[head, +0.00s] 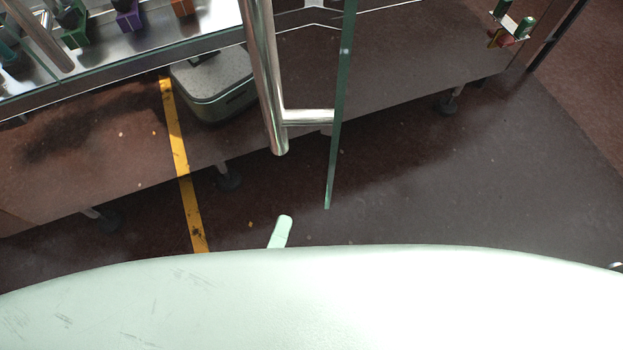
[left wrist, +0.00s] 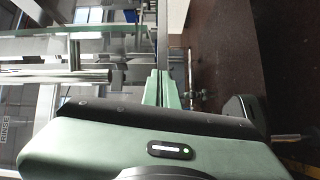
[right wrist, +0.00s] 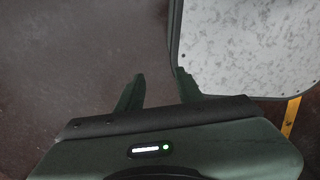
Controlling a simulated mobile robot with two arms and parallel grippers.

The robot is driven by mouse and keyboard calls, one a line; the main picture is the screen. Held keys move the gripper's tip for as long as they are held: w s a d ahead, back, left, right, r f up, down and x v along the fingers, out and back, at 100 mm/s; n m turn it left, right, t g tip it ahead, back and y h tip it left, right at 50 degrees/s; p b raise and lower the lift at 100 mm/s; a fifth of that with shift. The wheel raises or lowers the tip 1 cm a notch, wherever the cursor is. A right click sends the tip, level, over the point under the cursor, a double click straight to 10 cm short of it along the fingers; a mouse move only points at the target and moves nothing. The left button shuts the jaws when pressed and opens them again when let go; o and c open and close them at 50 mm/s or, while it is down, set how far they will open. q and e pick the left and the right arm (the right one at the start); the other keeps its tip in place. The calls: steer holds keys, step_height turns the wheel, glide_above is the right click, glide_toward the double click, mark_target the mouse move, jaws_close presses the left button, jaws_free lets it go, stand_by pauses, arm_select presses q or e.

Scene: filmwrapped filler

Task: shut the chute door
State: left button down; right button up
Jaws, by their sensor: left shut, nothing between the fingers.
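The chute door looks like a glass panel (head: 341,100) seen nearly edge-on in the head view, standing out from the cabinet front. A thick metal bar handle (head: 263,75) is fixed to its left face by a short post. My right gripper (right wrist: 158,82) is open and empty, pointing at the floor.
A grey box (head: 214,80) sits under the cabinet beside a yellow floor stripe (head: 182,150). A speckled pale surface (right wrist: 250,40) lies close to the right gripper's right finger. Coloured blocks stand behind glass at the upper left. The floor at right is clear.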

arm_select(q)
steer(key=w+d+r+n+y+p, duration=0.1)
steer(key=w+d+r+n+p, duration=0.1)
steer(key=w+d+p, duration=0.3)
steer(key=w+r, duration=0.1)
steer(key=w, duration=0.3)
steer(key=shift+d+n, duration=0.15)
steer(key=shift+n, duration=0.25)
